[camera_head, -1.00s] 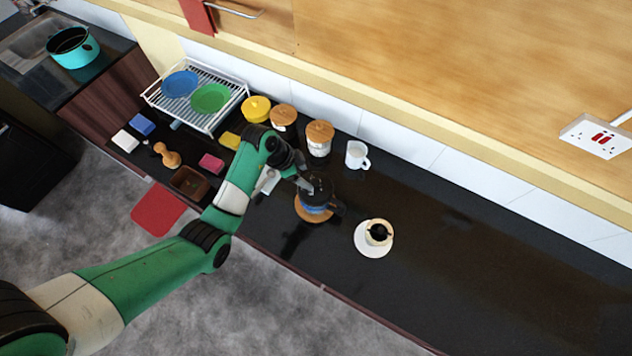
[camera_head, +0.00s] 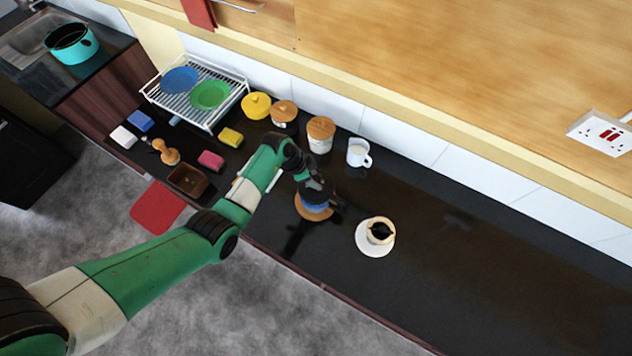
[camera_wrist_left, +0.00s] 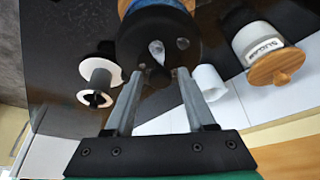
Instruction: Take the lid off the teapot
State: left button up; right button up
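The teapot (camera_head: 314,208) stands on a round wooden mat (camera_head: 302,212) in the middle of the counter; its blue band shows low down and its upper part is dark. In the left wrist view, its black round top (camera_wrist_left: 150,30) fills the upper middle, with the wooden mat's edge behind it. My left gripper (camera_wrist_left: 160,74) is open, its two grey fingers apart at the near side of the black top. A dark knob lies around the gap between the fingertips, but contact cannot be told. In the head view my gripper covers much of the teapot. My right gripper is not in view.
A cup of dark liquid on a saucer (camera_head: 362,246) stands right of the teapot. A white mug (camera_head: 357,152) and a wooden-lidded jar (camera_head: 320,143) stand behind it. Sponges, a brush and a plate rack (camera_head: 228,78) are at left. The counter's right side is clear.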

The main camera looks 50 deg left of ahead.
pick_arm(q)
grip_shut()
jog(key=shift+r, duration=0.1)
jog(key=shift+r, duration=0.3)
notch_tip(320, 180, up, 3)
jog(key=shift+f+p, duration=0.2)
jog(key=shift+p, duration=0.2)
jog(key=s+d+r+p, duration=0.3)
jog(key=s+r, duration=0.6)
jog(key=s, duration=0.4)
jog(key=shift+s+r, duration=0.3)
